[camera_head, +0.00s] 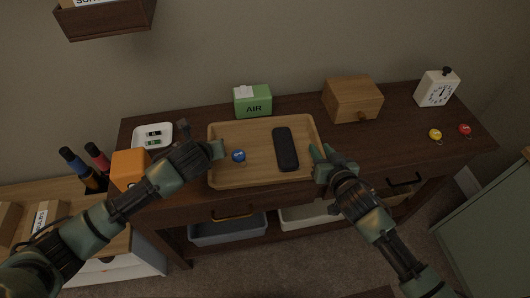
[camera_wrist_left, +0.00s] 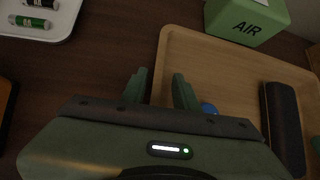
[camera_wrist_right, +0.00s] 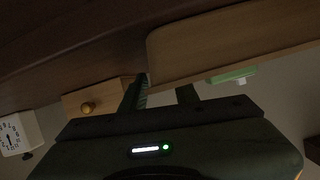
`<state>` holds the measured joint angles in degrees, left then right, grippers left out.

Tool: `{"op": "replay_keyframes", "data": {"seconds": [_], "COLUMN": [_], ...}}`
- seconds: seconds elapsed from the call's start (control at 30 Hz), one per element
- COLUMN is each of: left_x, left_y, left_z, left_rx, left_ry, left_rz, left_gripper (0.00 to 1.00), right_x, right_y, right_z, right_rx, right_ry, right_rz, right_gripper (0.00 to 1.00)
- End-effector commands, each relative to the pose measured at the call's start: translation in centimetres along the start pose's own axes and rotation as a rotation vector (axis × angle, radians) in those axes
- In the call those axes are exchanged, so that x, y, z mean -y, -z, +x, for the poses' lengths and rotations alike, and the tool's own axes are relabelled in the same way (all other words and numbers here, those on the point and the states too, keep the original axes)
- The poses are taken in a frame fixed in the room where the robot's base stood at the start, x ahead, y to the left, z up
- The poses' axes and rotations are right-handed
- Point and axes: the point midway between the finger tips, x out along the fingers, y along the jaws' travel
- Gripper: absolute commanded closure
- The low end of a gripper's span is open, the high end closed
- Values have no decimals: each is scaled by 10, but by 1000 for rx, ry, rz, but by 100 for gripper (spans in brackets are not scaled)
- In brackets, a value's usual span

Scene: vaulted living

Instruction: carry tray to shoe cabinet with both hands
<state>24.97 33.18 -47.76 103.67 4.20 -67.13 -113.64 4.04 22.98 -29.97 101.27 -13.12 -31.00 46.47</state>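A light wooden tray (camera_head: 262,124) lies flat on a dark wooden console table (camera_head: 385,130). In it are a dark oblong case (camera_head: 285,149) and a small blue ball (camera_head: 239,156). My left gripper (camera_head: 219,149) is at the tray's left side. In the left wrist view its fingers (camera_wrist_left: 160,92) are apart, with the tray's left wall (camera_wrist_left: 162,55) running between them. My right gripper (camera_head: 320,156) is at the tray's right side. In the right wrist view its fingers (camera_wrist_right: 161,95) are apart, and the tray's edge (camera_wrist_right: 150,58) reaches between them. Contact with either wall cannot be told.
On the table stand a white dish with batteries (camera_head: 152,135), an orange box (camera_head: 130,168), a green AIR box (camera_head: 253,101), a wooden box (camera_head: 352,98) and a white clock (camera_head: 437,88). Yellow (camera_head: 435,134) and red (camera_head: 465,130) balls lie right. A green cabinet (camera_head: 490,215) stands lower right.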

Motion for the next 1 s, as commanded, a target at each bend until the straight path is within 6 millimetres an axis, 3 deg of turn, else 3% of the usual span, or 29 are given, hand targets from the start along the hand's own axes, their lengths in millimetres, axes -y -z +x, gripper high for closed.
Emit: {"op": "replay_keyframes", "data": {"seconds": [0.13,0.43,0.47,0.57,1.0], "left_x": [0,0,0,0,0], "left_y": [0,0,0,0,0], "left_z": [10,12,12,12,12], "left_rx": [1,1,1,1,0], "left_ry": [-1,0,0,0,-1], "left_rz": [-1,0,0,0,0], "left_gripper": [70,70,73,100,100], "right_x": [0,0,0,0,0], "right_y": [1,0,0,0,0], "right_z": [11,12,12,12,12], "right_rx": [-1,-1,-1,-1,0], "right_ry": [0,1,1,0,0], "right_rz": [1,1,1,1,0], "right_gripper": [70,70,73,100,100]}}
